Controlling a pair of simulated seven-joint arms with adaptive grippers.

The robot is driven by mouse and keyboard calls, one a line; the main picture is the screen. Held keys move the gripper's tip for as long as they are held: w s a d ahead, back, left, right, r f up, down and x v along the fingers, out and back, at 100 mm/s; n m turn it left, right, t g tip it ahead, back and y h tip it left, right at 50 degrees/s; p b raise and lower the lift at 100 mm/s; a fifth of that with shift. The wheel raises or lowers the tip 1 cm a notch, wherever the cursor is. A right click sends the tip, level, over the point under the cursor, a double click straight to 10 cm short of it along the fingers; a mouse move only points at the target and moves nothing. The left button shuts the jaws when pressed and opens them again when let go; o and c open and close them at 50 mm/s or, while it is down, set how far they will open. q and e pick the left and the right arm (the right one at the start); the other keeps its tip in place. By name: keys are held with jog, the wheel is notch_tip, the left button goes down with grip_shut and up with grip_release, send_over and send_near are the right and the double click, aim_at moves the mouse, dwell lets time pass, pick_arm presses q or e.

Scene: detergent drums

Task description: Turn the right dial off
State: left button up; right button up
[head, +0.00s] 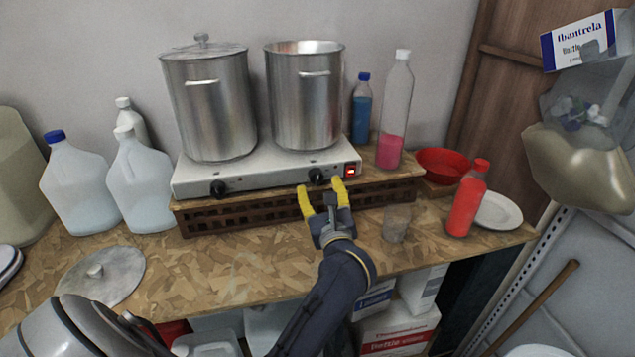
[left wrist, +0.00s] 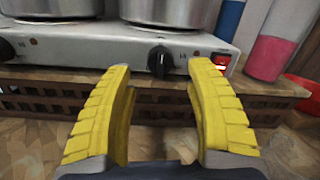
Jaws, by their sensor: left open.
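The right dial (head: 316,176) is a black knob on the front of a white two-burner hot plate (head: 262,180). In the left wrist view the right dial (left wrist: 160,61) shows its grip bar roughly upright. A red switch (head: 351,171) sits to its right and looks lit. The left dial (head: 218,188) is a similar black knob farther left. My left gripper (head: 322,190) is open, its yellow fingers pointing at the hot plate's front. In the left wrist view the right dial lies between and beyond the fingertips (left wrist: 160,72), with no visible contact. My right gripper is not in view.
A lidded pot (head: 210,105) and an open pot (head: 304,98) stand on the burners. The hot plate rests on a brown slatted crate (head: 270,212). A clear cup (head: 396,223) and a red bottle (head: 466,205) stand to the right. The table front left of my arm is mostly clear.

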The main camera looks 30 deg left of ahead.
pick_arm(q)
jog(key=v, duration=0.7)
jog(key=shift+s+d, duration=0.25)
jog(key=shift+s, duration=0.1)
jog(key=shift+f, duration=0.1)
